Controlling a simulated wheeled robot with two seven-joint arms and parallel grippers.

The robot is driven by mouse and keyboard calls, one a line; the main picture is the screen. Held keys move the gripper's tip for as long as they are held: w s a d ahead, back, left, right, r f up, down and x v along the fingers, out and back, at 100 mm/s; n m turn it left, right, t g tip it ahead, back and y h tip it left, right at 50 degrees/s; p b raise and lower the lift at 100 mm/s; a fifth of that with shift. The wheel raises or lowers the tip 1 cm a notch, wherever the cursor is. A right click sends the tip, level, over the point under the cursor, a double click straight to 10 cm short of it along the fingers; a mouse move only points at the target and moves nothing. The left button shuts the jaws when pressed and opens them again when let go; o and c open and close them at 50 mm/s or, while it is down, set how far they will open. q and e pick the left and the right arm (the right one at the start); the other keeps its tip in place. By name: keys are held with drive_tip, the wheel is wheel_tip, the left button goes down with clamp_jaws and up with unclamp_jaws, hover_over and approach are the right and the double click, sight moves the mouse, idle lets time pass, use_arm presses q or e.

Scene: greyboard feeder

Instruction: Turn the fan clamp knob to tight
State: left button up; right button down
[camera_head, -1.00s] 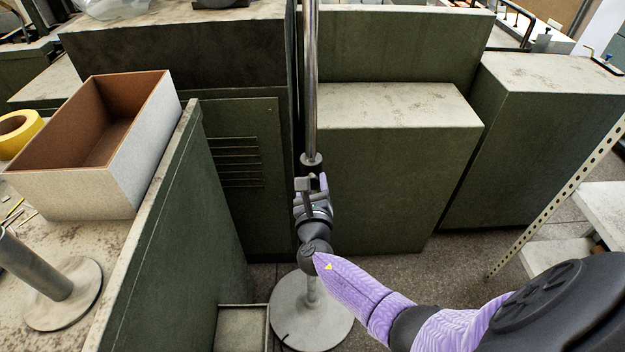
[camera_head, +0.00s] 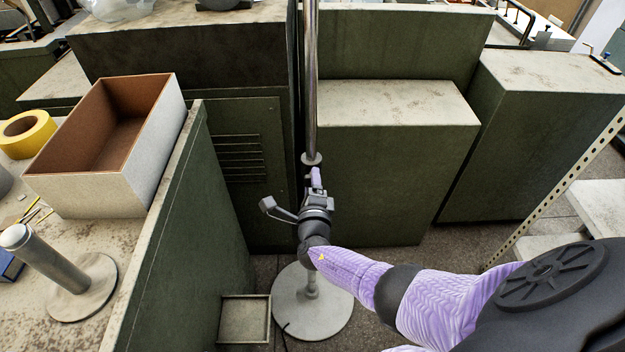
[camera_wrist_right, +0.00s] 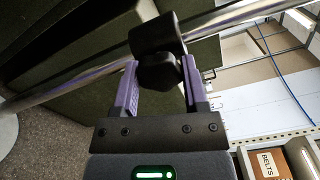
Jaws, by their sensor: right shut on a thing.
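The fan stand's shiny pole (camera_head: 310,90) rises from a round pale base (camera_head: 290,303) on the floor. In the right wrist view the pole (camera_wrist_right: 240,22) crosses at a slant, with a black clamp collar (camera_wrist_right: 155,36) on it. The dark clamp knob (camera_wrist_right: 160,73) projects from the collar towards my wrist. My right gripper (camera_wrist_right: 161,80) has its purple fingers on either side of the knob and is shut on it. In the head view my right gripper (camera_head: 316,178) is at the pole and hides the knob. My left gripper is out of view.
A bench with an open box (camera_head: 95,185), yellow tape roll (camera_head: 27,134) and short metal post (camera_head: 45,258) stands at left. Green cabinets (camera_head: 390,165) stand close behind the pole. A perforated shelf upright (camera_head: 560,190) is at right.

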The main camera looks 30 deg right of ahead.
drive_tip(key=n, duration=0.2)
drive_tip(key=shift+n+p, duration=0.3)
drive_tip(key=shift+n, duration=0.1)
drive_tip(key=n+p, duration=0.1)
drive_tip(key=n, duration=0.8)
drive_tip(key=shift+n, duration=0.3)
drive_tip(key=shift+c, duration=0.6)
unclamp_jaws()
drive_tip(key=p+v, duration=0.4)
drive_tip(key=v, duration=0.6)
drive_tip(key=shift+p, duration=0.4)
